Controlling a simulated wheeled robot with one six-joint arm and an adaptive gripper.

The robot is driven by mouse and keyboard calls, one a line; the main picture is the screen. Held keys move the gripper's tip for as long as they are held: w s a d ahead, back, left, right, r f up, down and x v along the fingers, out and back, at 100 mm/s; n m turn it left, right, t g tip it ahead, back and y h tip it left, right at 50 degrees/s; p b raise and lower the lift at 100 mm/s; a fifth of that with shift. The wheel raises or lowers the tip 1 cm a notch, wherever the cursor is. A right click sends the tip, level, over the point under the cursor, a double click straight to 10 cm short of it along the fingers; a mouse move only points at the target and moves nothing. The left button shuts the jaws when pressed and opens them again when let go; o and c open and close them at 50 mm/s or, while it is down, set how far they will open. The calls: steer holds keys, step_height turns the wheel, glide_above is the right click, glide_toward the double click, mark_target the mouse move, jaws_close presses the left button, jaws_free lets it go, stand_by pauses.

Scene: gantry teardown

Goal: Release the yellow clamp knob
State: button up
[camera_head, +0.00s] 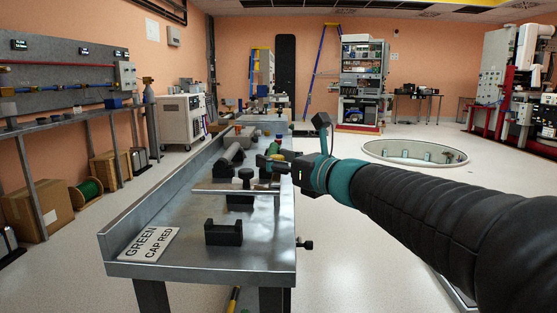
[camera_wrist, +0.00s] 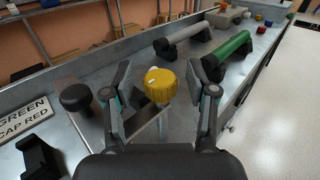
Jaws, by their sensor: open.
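The yellow clamp knob (camera_wrist: 161,85) stands upright on the bench in the wrist view, with a pale mark on its top. My gripper (camera_wrist: 159,97) is open, with one finger on each side of the knob. I cannot tell whether either finger touches it. In the head view my gripper (camera_head: 275,163) is over the metal bench (camera_head: 190,240). There the yellow knob is hard to make out beside the gripper.
A black knob (camera_wrist: 76,97) stands left of my gripper. A green cylinder (camera_wrist: 228,52) and a grey cylinder (camera_wrist: 187,37) lie on black supports behind. A sign (camera_head: 148,244) reading "GREEN CAP RED" and a black block (camera_head: 223,233) are at the near end.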

steer(key=shift+w, duration=0.1)
jaws_close()
